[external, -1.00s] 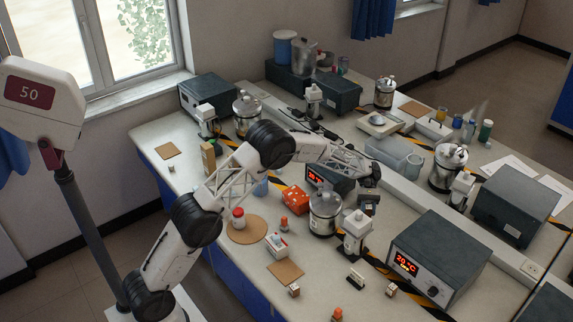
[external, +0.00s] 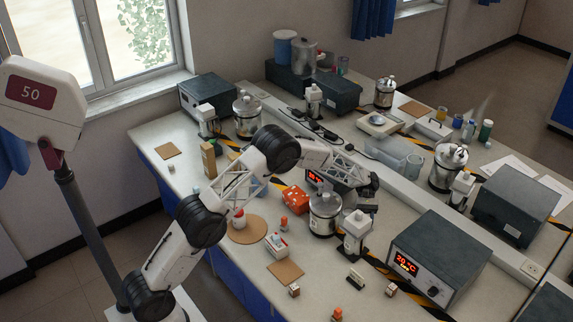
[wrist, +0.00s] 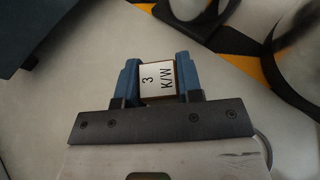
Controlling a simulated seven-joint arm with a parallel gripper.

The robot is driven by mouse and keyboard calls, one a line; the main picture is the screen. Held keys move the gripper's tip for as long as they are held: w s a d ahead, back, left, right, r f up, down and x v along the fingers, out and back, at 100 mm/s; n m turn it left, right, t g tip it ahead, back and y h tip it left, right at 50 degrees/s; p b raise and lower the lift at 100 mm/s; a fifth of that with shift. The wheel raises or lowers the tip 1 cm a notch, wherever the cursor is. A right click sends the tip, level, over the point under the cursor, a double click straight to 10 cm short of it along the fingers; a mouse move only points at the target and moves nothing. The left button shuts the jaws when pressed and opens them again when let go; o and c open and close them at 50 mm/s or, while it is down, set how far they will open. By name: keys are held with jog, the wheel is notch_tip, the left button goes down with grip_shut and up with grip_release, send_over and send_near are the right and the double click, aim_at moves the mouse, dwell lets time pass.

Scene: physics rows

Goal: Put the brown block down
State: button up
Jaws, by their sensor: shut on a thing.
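In the wrist view, my gripper (wrist: 158,72) is shut on a small brown block (wrist: 158,80). The block sits between the two blue fingers, and its white top label reads "3 K/W". In the external view, my gripper (external: 367,207) is over the bench, behind the white-topped device and right of the metal vessel. The held block cannot be made out there. The wrist view shows pale bench surface around the fingers. I cannot tell whether the block touches the bench.
A metal vessel (external: 324,214) and a white-topped device (external: 355,234) stand close in front of my gripper. A box with a red display (external: 438,262) is at the right. Small labelled blocks (external: 294,290) lie near the front edge. Yellow-black tape (wrist: 285,78) crosses the bench.

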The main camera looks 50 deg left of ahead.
jog(key=shift+f, duration=0.5)
jog(key=shift+f, duration=0.65)
dwell(0.5)
jog(key=o, duration=1.1)
jog(key=shift+c, duration=0.2)
jog(key=shift+w, duration=0.1)
jog(key=shift+w+a+r, duration=0.25)
jog(key=shift+w+a, duration=0.05)
jog(key=shift+a, duration=0.05)
jog(key=shift+v, duration=0.95)
notch_tip(320, 180, up, 7)
